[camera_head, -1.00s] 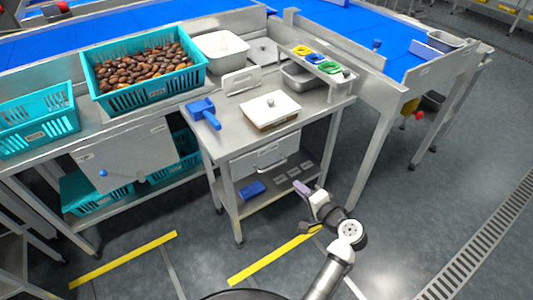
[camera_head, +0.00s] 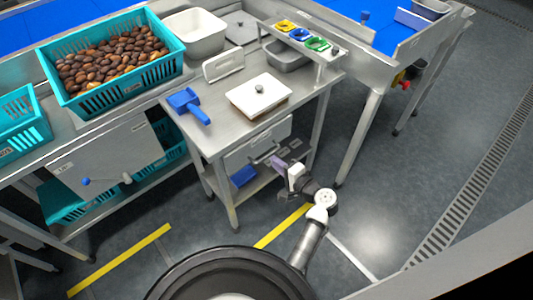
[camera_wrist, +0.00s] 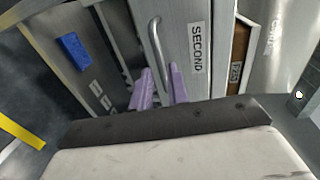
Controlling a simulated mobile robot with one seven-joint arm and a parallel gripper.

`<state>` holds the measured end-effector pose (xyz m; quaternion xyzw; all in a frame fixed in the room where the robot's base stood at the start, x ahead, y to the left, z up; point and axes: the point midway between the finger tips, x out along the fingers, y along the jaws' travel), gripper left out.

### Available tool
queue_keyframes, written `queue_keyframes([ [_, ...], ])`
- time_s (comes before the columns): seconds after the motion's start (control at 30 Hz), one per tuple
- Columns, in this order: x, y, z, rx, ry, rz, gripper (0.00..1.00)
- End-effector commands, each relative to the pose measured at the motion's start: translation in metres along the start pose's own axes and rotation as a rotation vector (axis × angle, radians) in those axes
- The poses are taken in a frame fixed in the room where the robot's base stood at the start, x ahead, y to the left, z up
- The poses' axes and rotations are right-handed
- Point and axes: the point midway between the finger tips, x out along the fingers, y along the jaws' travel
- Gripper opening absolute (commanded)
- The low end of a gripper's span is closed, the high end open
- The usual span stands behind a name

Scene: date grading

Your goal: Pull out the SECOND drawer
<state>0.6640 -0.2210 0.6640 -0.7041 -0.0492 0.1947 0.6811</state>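The drawer labelled SECOND (camera_wrist: 195,50) has a grey front under the steel table, and its front also shows in the head view (camera_head: 276,135). It looks shut. Its curved metal bar handle (camera_wrist: 155,38) stands out from the front, and shows in the head view (camera_head: 266,156). My gripper (camera_wrist: 160,75) has two purple fingers, apart with nothing held between them. The fingertips are close to the handle's near end. I cannot tell whether they touch it. In the head view my gripper (camera_head: 280,165) is in front of the drawer, partly hiding it.
A white-topped box (camera_head: 258,94) and a blue scoop (camera_head: 188,104) sit on the tabletop. A blue item (camera_wrist: 74,48) lies on the lower shelf. A table leg (camera_head: 320,120) stands right of the drawer. A teal crate (camera_head: 118,95) of dates is at left. Floor at right is open.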

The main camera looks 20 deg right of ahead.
Motion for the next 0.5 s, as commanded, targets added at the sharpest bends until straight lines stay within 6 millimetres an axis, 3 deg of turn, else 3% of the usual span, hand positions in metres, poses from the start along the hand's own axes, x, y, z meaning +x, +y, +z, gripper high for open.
queue_keyframes([
  [0.2, 0.039, -0.002, 0.0, -0.001, -0.002, 0.0, 0.17],
  [0.5, 0.057, -0.001, 0.0, -0.001, 0.001, 0.0, 0.17],
])
